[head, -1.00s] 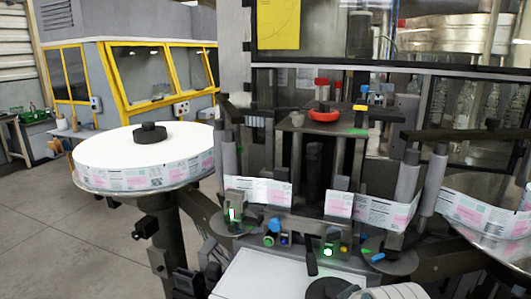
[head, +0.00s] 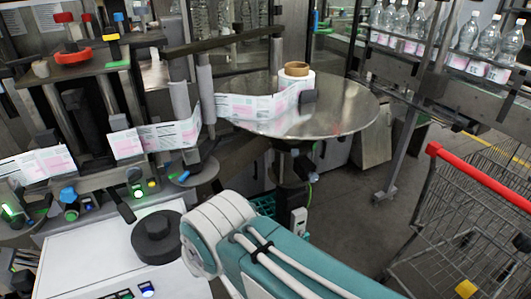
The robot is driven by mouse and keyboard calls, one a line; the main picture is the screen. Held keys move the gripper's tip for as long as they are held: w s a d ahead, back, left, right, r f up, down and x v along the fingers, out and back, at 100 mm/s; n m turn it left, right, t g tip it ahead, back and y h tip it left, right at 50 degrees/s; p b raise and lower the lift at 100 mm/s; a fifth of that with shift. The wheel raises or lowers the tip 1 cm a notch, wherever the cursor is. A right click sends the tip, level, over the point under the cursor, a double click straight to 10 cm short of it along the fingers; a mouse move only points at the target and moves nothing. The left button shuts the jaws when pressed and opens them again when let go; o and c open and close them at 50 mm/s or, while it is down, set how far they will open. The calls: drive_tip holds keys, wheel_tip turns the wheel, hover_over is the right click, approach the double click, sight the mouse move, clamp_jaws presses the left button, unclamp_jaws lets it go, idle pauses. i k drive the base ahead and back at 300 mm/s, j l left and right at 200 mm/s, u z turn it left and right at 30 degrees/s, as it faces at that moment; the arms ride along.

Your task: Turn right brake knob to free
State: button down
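The right reel disc (head: 345,108) is a shiny metal plate at centre right in the head view. A thin reel core (head: 296,70) stands on it, and the label web (head: 252,106) runs left from it. Under the disc is a dark post with a black knob-like part (head: 304,167) on its right side. It may be the right brake knob, but its setting is too small to read. A small blue handle (head: 183,176) sits on the plate further left. My teal and white arm crosses the bottom middle; my gripper is not in view.
A white worktop (head: 85,262) carries a loose black hub (head: 157,238) at lower left. A shopping cart (head: 475,215) with a red handle stands at right. A conveyor with bottles (head: 467,38) runs behind. Open floor (head: 355,225) lies between the disc post and the cart.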

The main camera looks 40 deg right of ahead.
sight(313, 176)
drive_tip(key=l+z, duration=0.1)
drive_tip(key=z, duration=1.55)
drive_tip(key=k+l, duration=0.05)
drive_tip(key=l, duration=0.05)
